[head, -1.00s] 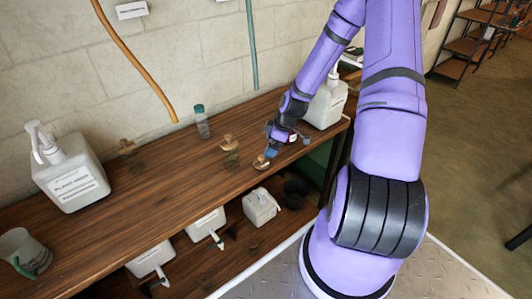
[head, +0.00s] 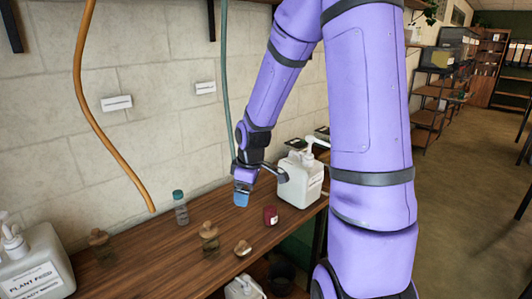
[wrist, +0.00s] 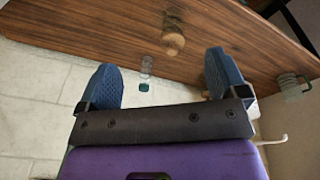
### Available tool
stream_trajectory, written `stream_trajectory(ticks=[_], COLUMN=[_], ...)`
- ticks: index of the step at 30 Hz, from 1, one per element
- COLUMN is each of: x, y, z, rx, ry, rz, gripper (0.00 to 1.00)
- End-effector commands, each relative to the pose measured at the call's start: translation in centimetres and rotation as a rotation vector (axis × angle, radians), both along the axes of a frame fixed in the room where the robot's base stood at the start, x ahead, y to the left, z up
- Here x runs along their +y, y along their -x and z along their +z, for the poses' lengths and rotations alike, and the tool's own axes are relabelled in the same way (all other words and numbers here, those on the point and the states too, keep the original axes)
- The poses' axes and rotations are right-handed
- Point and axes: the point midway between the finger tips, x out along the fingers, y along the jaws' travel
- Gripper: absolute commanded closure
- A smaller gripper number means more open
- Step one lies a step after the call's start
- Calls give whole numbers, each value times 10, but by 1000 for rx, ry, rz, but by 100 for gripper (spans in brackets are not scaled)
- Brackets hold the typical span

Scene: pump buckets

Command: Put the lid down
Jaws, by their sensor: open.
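The lid (head: 242,248) is a small pale disc with a wooden knob. In the head view it lies on the brown wooden shelf top (head: 150,262), near the front edge. My gripper (head: 241,197) is above the shelf, up and back from the lid and apart from it. In the wrist view my gripper (wrist: 163,80) has its two blue fingers spread wide with nothing between them. A small glass jar with a wooden stopper (head: 209,240) stands left of the lid. I cannot make out the lid for sure in the wrist view.
A dark red jar (head: 271,215) stands right of the lid, near a white pump canister (head: 303,182). A clear bottle with a teal cap (head: 180,208) and another stoppered jar (head: 101,246) stand left. A plant feed canister (head: 35,268) is at far left. Orange (head: 82,95) and teal hoses hang down.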

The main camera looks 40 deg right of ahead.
Motion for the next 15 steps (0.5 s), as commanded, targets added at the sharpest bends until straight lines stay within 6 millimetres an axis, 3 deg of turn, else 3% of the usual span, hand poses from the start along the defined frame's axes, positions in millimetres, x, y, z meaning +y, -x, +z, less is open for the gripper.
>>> stream_trajectory(ticks=[3,15], x=[17,71], y=[12,77], z=[39,144], rx=[-22,-126], ry=[35,48], rz=[-58,-290], gripper=[9,9])
